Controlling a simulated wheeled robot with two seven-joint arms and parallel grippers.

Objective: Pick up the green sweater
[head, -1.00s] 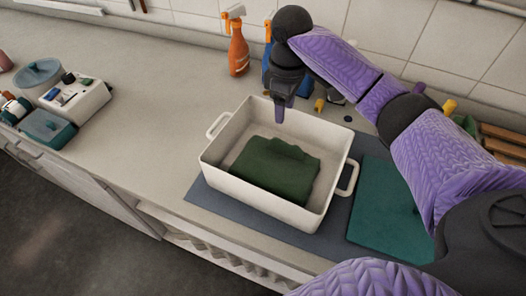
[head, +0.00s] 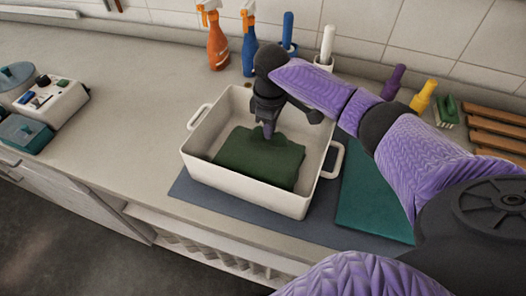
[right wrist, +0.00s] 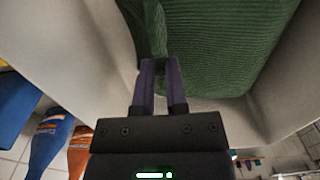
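The green sweater (head: 258,160) lies folded in a white rectangular tub (head: 237,187) with a handle at each end. My right gripper (head: 269,134) points down into the tub, its purple fingertips at the sweater's raised fold. In the right wrist view the fingers (right wrist: 160,64) are a small gap apart, with the ribbed green sweater (right wrist: 215,45) right at their tips. My left gripper is not in view.
The tub stands on a dark mat (head: 185,192). Orange (head: 217,45) and blue (head: 248,45) spray bottles stand behind it. A teal board (head: 370,200) lies to the right, a wooden rack (head: 495,130) beyond.

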